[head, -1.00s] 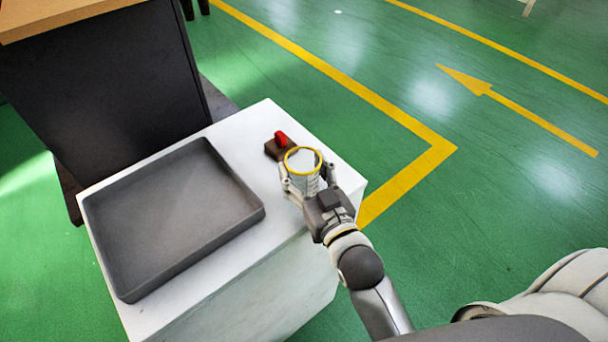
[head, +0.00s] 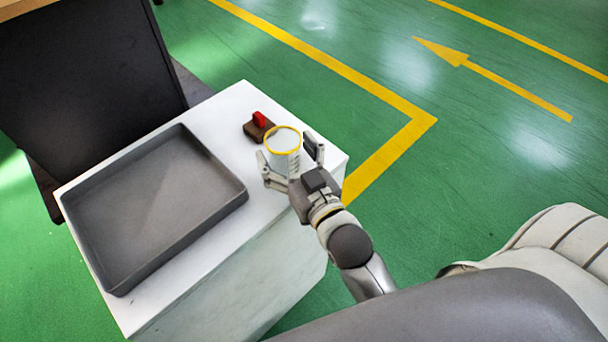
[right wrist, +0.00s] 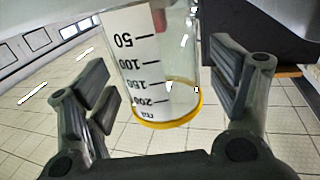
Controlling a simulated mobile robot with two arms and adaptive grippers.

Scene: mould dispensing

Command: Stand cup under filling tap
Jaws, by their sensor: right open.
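The clear measuring cup (head: 283,143) with a yellow rim is upright at the right end of the white stand, just in front of the brown tap block (head: 256,131) with its red handle (head: 259,119). My right gripper (head: 289,153) is open, with one finger on either side of the cup. In the right wrist view the cup (right wrist: 163,70) shows upside down with its printed scale, between the spread fingers, with gaps on both sides. The tap's outlet is hidden. My left gripper is not in view.
A grey shallow tray (head: 155,205) lies empty on the white stand (head: 225,108), left of the cup. A dark cabinet (head: 85,80) stands behind at the left. The green floor to the right is clear.

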